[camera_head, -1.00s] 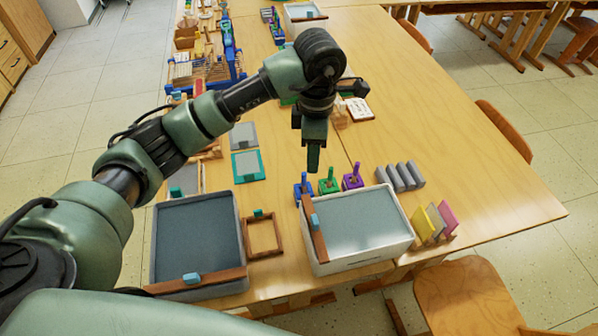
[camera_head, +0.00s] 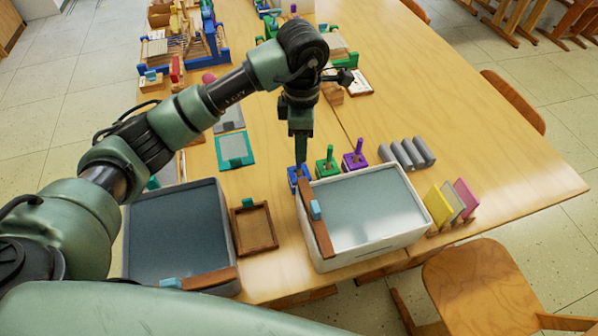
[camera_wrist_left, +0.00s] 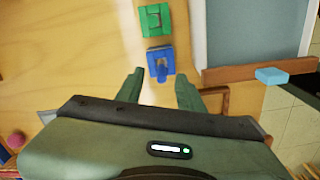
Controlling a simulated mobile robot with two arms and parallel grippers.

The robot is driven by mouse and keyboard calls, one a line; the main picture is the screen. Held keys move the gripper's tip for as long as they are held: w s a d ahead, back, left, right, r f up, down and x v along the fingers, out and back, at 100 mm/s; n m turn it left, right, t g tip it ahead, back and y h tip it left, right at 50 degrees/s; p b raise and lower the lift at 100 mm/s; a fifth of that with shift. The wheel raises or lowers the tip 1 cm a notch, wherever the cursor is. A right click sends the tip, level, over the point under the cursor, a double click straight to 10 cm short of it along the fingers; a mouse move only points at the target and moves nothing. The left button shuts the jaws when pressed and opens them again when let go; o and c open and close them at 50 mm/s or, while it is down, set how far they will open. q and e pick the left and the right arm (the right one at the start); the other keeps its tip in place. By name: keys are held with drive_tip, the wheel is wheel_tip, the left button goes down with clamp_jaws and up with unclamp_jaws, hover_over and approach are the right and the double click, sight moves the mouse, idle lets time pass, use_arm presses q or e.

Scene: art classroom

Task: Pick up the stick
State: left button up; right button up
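Three small coloured holders with upright sticks stand in a row behind the white tray: a blue one (camera_head: 296,181), a green one (camera_head: 327,166) and a purple one (camera_head: 354,159). Which stick is meant cannot be told. My left gripper (camera_head: 300,160) points down right at the blue one and hides most of its stick. In the left wrist view the fingers of my left gripper (camera_wrist_left: 159,86) are apart, with the blue holder (camera_wrist_left: 160,61) just beyond the gap and the green holder (camera_wrist_left: 155,20) farther off. My right gripper is not in view.
A white tray (camera_head: 415,226) with a brown bar stands just in front of the holders. A grey tray (camera_head: 229,222) and a small wooden frame (camera_head: 236,234) lie to the left. Grey cylinders (camera_head: 412,153) lie to the right.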

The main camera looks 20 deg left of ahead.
sight(299, 170)
use_arm(q)
drive_tip(key=f, duration=0.3)
drive_tip(key=f+p, duration=0.1)
drive_tip(key=f, duration=0.2)
drive_tip(key=shift+s+a+f+p, duration=0.2)
drive_tip(key=shift+f+p, duration=0.1)
clamp_jaws()
